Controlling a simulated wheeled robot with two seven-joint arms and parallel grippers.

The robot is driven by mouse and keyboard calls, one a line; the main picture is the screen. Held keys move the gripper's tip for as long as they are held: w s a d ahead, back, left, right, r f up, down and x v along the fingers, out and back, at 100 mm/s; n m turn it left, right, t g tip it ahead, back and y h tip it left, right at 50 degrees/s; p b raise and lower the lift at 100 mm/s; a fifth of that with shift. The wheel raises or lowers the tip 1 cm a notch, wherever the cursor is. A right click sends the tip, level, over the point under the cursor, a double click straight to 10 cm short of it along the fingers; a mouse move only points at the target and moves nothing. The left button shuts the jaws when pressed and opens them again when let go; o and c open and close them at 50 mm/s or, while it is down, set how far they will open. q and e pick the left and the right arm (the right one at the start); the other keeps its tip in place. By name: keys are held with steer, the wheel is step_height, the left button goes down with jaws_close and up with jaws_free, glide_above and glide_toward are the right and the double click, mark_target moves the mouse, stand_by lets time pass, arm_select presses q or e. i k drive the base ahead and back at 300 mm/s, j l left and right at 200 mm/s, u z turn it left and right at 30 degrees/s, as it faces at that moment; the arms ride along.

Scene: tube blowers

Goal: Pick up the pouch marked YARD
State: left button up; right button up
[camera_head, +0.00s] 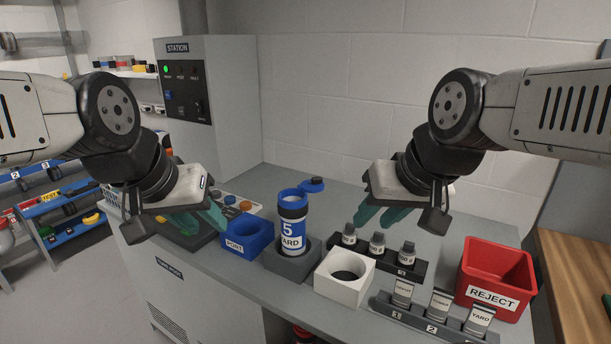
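The pouch marked YARD (480,320) is a small grey and white packet. It stands in the right-hand slot of a dark numbered rack (425,326) at the front right of the bench. Two similar pouches, one at the left (402,292) and one in the middle (438,304), stand in the same rack. My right gripper (379,217) has green fingers spread apart with nothing between them. It hangs above the bench, up and left of the YARD pouch. My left gripper (201,220) is also open and empty, near the blue holder at the left.
A red REJECT bin (495,277) stands right behind the rack. Several small vials (377,245) sit in a black rack below my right gripper.

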mark_target(480, 315)
steer(key=z, duration=1.75)
steer(key=i+l, duration=0.1)
steer(key=l, duration=0.3)
steer(key=l+u, duration=0.1)
steer(key=l, duration=0.25)
steer(key=i, duration=0.05)
